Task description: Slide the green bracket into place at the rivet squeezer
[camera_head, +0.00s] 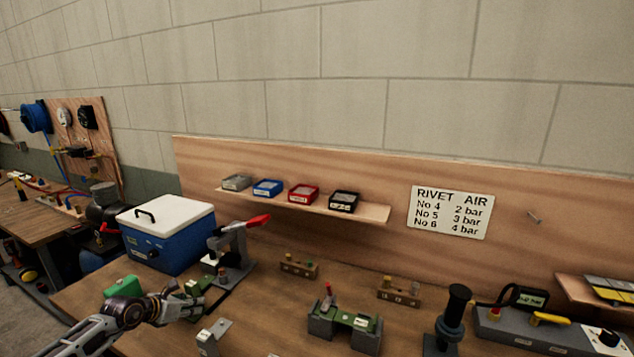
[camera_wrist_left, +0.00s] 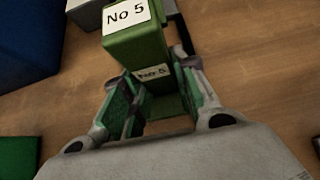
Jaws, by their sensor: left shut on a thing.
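The green bracket (camera_wrist_left: 150,55) shows in the left wrist view with two white "No 5" labels. My left gripper (camera_wrist_left: 155,105) is shut on it, with a finger on each side. In the head view the gripper (camera_head: 192,304) is low at the left over the bench, and a small part of the green bracket (camera_head: 194,287) shows at its fingertips. The rivet squeezer (camera_head: 236,254), grey with a red lever, stands just beyond and to the right of the bracket. I cannot tell whether the bracket touches it. My right gripper is not in view.
A blue box with a white lid (camera_head: 168,234) stands behind my left gripper. A green block (camera_head: 122,287) lies to its left. A grey fixture with a green plate (camera_head: 345,327), small pin blocks (camera_head: 299,266) and a black-handled tool (camera_head: 455,310) stand to the right.

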